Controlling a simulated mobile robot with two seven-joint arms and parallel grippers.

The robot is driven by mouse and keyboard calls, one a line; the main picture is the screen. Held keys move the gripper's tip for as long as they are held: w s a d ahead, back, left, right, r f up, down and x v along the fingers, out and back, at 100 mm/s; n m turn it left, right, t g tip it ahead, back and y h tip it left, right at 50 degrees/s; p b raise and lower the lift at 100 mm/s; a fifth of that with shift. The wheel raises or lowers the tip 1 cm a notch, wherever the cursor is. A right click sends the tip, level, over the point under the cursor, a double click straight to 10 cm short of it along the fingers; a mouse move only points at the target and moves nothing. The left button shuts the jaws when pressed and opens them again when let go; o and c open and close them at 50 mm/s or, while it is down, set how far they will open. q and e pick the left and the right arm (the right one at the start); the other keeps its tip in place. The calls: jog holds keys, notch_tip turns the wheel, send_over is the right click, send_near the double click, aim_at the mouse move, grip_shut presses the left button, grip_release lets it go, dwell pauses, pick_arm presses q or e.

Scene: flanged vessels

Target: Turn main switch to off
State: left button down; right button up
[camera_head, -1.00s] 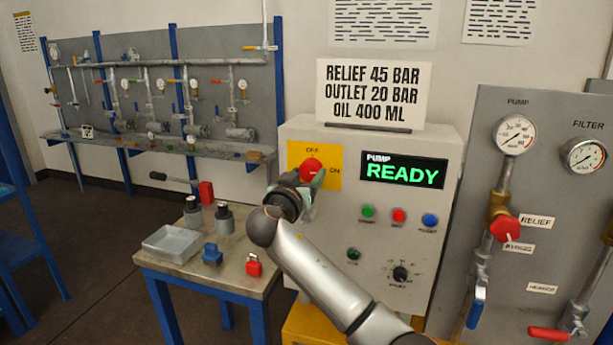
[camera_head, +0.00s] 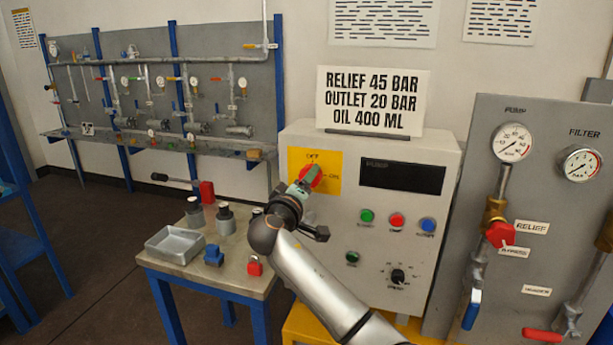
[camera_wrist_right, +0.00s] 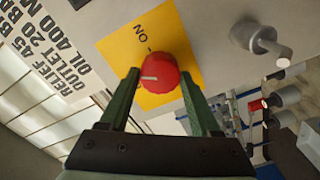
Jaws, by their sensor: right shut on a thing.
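The main switch is a red round knob (camera_head: 314,173) on a yellow plate (camera_head: 296,158) at the upper left of the grey pump cabinet. "OFF" is printed above it and "ON" to its right. My right gripper (camera_head: 306,183) is at the knob, its fingers closed around it. In the right wrist view the knob (camera_wrist_right: 160,73) sits between the two green fingers of my right gripper (camera_wrist_right: 160,76). Its white mark points picture-left, away from "ON" and toward the cabinet's sign, matching the OFF side. The "OFF" word is hidden there. My left gripper is not in view.
The cabinet's display (camera_head: 402,176) is dark. Green, red and blue buttons (camera_head: 397,220) and a black dial (camera_head: 398,277) are below it. A gauge panel (camera_head: 550,190) stands right.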

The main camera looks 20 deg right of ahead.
jog(key=n+p, duration=0.1)
jog(key=n, duration=0.1)
jog(key=shift+n, duration=0.4)
jog(key=shift+f+n, duration=0.1)
jog(key=shift+n, duration=1.6)
jog(key=o, duration=1.4)
jog(key=shift+b+v, duration=1)
jog(key=shift+v, duration=5.25)
jog(key=shift+a, duration=0.1)
